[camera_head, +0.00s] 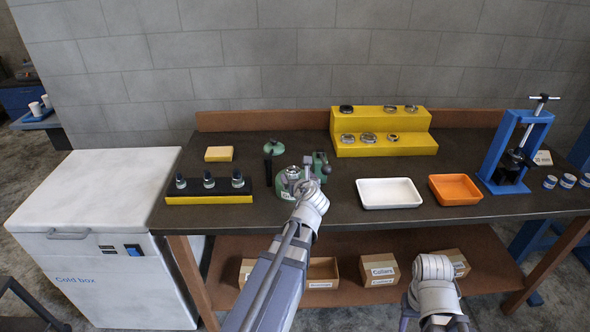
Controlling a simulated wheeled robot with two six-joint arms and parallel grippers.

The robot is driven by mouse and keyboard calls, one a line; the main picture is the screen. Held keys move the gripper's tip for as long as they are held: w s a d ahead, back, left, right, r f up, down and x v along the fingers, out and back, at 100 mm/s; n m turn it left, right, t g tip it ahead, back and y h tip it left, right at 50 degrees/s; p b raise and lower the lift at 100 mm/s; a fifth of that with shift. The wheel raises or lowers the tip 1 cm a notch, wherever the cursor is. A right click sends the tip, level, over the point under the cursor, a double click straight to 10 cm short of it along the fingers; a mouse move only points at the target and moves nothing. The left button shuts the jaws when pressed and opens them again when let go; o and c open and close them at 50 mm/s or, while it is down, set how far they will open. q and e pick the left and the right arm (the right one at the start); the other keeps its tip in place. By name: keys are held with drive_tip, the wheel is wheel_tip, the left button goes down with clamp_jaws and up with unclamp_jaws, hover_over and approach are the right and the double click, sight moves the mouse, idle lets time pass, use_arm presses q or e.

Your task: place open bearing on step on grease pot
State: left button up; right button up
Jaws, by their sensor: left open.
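Several ring-shaped bearings sit on the yellow stepped stand (386,150) at the back; on its lower step are a left ring (347,138), a middle ring (368,137) and a right ring (392,137). I cannot tell which is the open bearing. A round green pot-like body (286,190) stands at the bench middle, partly behind my left wrist; a green item with a black part (274,147) stands behind it. I cannot tell which is the grease pot. My left gripper (308,172) is open, small in view, over or beside the green body. My right arm shows at bottom right, its gripper out of sight.
A black-and-yellow rack (209,190) and a yellow block (219,154) are on the left. A green fixture (320,166) stands near my left gripper.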

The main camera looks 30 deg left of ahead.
use_arm(q)
drive_tip(key=p+v, duration=0.1)
drive_tip(key=v, duration=0.4)
drive_tip(key=s+d+f+n+g+h, duration=0.25)
drive_tip(key=s+d+f+n, duration=0.2)
drive_tip(key=d+n, duration=0.35)
drive_tip(key=s+d+f+n+g+h, duration=0.2)
drive_tip(key=s+d+f+n+g, duration=0.1)
drive_tip(key=d+f+n, duration=0.4)
drive_tip(key=s+d+f+n+g+h, duration=0.2)
drive_tip(key=s+d+n+g, duration=0.3)
drive_tip(key=s+d+n, duration=0.4)
drive_tip(key=s+d+h, duration=0.1)
drive_tip(key=s+d, duration=0.1)
drive_tip(key=d, duration=0.3)
drive_tip(key=shift+s, duration=0.35)
